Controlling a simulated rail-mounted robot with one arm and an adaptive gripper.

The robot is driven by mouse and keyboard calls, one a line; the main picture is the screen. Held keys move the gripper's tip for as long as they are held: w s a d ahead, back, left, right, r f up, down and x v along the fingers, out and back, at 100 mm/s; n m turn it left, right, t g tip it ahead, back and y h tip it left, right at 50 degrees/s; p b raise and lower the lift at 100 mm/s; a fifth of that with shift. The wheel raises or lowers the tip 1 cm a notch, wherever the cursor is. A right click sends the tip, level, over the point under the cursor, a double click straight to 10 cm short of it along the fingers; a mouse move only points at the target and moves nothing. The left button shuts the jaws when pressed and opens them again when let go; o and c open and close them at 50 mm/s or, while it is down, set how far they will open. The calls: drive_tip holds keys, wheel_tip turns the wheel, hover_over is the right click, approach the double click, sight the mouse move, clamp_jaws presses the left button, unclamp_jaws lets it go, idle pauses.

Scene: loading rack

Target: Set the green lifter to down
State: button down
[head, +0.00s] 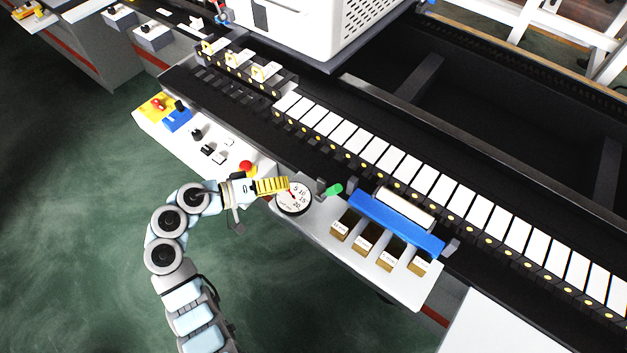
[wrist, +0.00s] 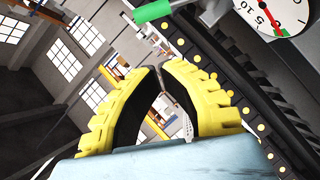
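The green lifter (head: 333,190) is a short green handle on the edge of the console, just right of the round dial gauge (head: 294,198). In the head view it lies slanted, and I cannot tell its setting. In the wrist view the green lifter (wrist: 152,11) shows at the top edge, beyond the fingertips and apart from them. My gripper (head: 287,184) has yellow ribbed fingers and hovers at the gauge's upper left, left of the lifter. In the wrist view my gripper (wrist: 160,68) has its fingertips together with nothing between them.
A red button (head: 246,167) and black switches are on the panel left of my gripper. A blue bar (head: 395,223) and several brown blocks stand right of the lifter. The roller conveyor (head: 420,176) runs behind. The green floor (head: 90,230) is open at the left.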

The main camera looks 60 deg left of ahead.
drive_tip(key=b, duration=0.2)
drive_tip(key=n+y+b, duration=0.2)
hover_over(324, 193)
drive_tip(key=shift+f+t, duration=0.4)
drive_tip(key=shift+f, duration=1.2)
drive_tip(key=shift+a+f, duration=0.1)
